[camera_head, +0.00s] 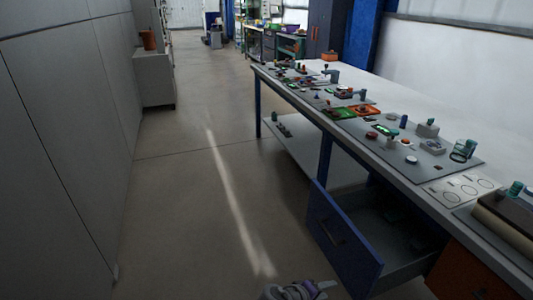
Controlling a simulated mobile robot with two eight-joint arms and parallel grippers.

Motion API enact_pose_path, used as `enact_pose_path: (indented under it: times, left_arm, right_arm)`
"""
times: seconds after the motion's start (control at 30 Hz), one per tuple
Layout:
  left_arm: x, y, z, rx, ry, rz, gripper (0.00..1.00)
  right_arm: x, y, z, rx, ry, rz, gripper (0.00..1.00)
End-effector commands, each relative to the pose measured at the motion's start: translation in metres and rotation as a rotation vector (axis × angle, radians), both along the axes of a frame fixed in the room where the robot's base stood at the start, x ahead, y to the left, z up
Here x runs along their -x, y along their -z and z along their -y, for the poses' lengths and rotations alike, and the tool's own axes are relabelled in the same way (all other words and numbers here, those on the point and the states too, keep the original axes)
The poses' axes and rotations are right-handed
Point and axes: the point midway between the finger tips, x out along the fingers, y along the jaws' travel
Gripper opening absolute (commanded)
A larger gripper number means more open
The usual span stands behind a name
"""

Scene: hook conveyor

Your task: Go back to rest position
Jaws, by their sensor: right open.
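My right gripper (300,291) shows at the bottom edge of the head view, cut off by the frame. It is a grey and purple shape over the bare floor, left of the open blue drawer (343,243). It is open, and I see nothing held in it. It looks apart from the drawer and the bench. My left gripper is not in view.
A long workbench (400,72) runs along the right, with mats, small parts and coloured trays on it. The blue drawer stands pulled out into the aisle. Grey cabinets (60,130) line the left. The floor (190,200) between is clear.

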Motion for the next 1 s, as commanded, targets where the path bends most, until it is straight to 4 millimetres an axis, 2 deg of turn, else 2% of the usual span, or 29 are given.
enact_pose_path:
  times: [0.03,0.2,0.4,0.5,0.7,0.83,0.9,1.0]
  left_arm:
    - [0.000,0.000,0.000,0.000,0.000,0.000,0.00]
    - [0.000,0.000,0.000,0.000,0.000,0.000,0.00]
    - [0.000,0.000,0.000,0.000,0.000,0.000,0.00]
    - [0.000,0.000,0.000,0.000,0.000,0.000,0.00]
    - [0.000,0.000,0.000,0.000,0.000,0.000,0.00]
    - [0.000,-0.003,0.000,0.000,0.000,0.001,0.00]
    - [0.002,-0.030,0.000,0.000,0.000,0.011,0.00]
    - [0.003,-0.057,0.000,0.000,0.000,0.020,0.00]
  right_arm:
    - [0.017,-0.004,0.015,-0.065,0.025,-0.021,0.45]
    - [0.074,-0.005,0.038,-0.314,0.101,-0.069,0.45]
    - [0.140,-0.005,0.041,-0.604,0.193,-0.060,0.45]
    - [0.165,-0.005,0.037,-0.720,0.232,-0.039,0.45]
    - [0.199,-0.003,0.026,-0.905,0.297,0.016,0.45]
    - [0.215,-0.005,0.019,-1.003,0.332,0.058,0.45]
    - [0.213,-0.033,0.019,-0.997,0.321,0.061,0.45]
    - [0.214,-0.060,0.019,-0.997,0.316,0.069,0.45]
